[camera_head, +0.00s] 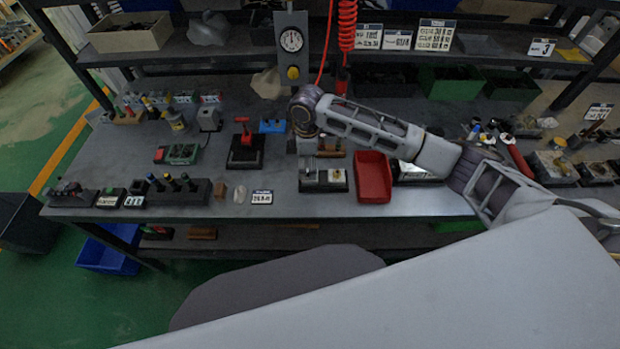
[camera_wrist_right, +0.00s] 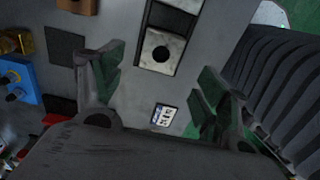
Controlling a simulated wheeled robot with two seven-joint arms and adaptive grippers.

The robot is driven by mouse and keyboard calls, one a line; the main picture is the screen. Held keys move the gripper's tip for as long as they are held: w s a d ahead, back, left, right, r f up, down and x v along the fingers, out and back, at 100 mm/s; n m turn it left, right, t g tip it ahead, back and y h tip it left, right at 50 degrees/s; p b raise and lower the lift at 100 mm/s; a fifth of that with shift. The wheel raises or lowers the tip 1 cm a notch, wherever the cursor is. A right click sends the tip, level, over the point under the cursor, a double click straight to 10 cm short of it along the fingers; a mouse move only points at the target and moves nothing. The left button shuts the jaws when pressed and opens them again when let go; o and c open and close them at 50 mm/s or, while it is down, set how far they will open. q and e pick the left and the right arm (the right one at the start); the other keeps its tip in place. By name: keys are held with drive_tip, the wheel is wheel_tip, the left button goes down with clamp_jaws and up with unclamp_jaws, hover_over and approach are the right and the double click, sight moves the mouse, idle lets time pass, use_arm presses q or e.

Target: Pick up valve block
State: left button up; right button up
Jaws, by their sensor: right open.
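A valve block (camera_wrist_right: 164,48) with a silver top and a dark round hole sits on a dark base in the right wrist view. It lies ahead of my right gripper (camera_wrist_right: 158,75), in the gap between the fingers and apart from them. The gripper's green-padded fingers are spread and empty. In the head view the silver blocks (camera_head: 323,177) stand on the bench just below my right gripper (camera_head: 306,147), which points down and is small there. I cannot tell which of these blocks is the task's. My left gripper is not in view.
A red bin (camera_head: 373,178) stands right of the silver blocks. A black block with a red handle (camera_head: 245,148) and a blue block (camera_head: 272,126) stand to the left. A label card (camera_wrist_right: 164,116) lies between the fingers in the wrist view. The bench's front middle is mostly clear.

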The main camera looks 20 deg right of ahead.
drive_tip(key=shift+f, duration=0.7)
drive_tip(key=shift+f, duration=0.1)
drive_tip(key=shift+s+d+f+p, duration=0.1)
drive_tip(key=shift+d+f+p, duration=0.1)
drive_tip(key=shift+f, duration=0.75)
drive_tip(key=shift+d+f+p, duration=0.15)
drive_tip(key=shift+d+f, duration=0.05)
drive_tip(key=shift+f, duration=1.35)
drive_tip(key=c, duration=1.3)
drive_tip(key=shift+c, duration=0.2)
wheel_tip(320, 180, up, 10)
